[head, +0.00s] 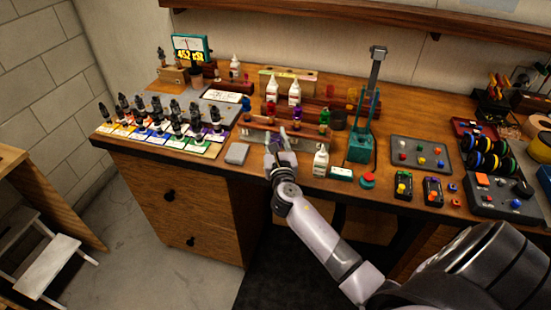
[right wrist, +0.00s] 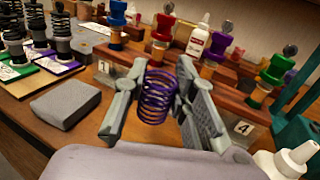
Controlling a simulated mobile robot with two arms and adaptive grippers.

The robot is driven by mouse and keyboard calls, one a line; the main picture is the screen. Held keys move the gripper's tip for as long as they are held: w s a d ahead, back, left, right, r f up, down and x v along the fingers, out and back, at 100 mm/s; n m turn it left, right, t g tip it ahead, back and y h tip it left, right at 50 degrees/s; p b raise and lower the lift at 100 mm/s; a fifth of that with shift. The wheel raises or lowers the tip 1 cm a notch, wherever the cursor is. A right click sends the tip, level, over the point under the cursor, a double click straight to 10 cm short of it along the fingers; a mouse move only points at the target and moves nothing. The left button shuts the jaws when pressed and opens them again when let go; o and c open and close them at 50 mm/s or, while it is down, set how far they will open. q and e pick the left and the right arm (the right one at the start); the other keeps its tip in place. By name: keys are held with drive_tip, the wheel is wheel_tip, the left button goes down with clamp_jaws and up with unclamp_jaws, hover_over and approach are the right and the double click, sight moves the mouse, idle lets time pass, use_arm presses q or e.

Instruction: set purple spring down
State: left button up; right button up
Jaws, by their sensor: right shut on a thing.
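The purple spring (right wrist: 156,97) stands roughly upright between the fingers of my right gripper (right wrist: 160,104) in the right wrist view. The gripper is shut on it, with one grey finger on each side. In the head view my right gripper (head: 281,143) is over the front of the workbench, and the spring is too small to make out there. Whether the spring's lower end touches anything is hidden by the gripper. Behind it is a rail with number labels, a 1 (right wrist: 104,67) at left and a 4 (right wrist: 242,128) at right. My left gripper is not in view.
A grey block (head: 237,153) lies left of the gripper. Several shock absorbers (head: 176,118) stand on coloured cards farther left. Wooden racks with coloured-topped pieces (head: 297,116) are behind. A white bottle (head: 321,160) and a teal press (head: 361,148) stand close at right.

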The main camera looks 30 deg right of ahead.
drive_tip(key=shift+f+b, duration=0.85)
drive_tip(key=shift+f, duration=2.2)
drive_tip(key=shift+f, duration=0.1)
drive_tip(key=shift+f, duration=0.15)
drive_tip(key=o, duration=0.7)
drive_tip(key=shift+o, duration=0.2)
drive_tip(key=b+v, duration=0.3)
drive_tip(key=v, duration=1.4)
drive_tip(key=shift+s+b, duration=0.3)
drive_tip(key=shift+b, duration=0.05)
drive_tip(key=shift+d+f, duration=0.1)
drive_tip(key=shift+f, duration=0.1)
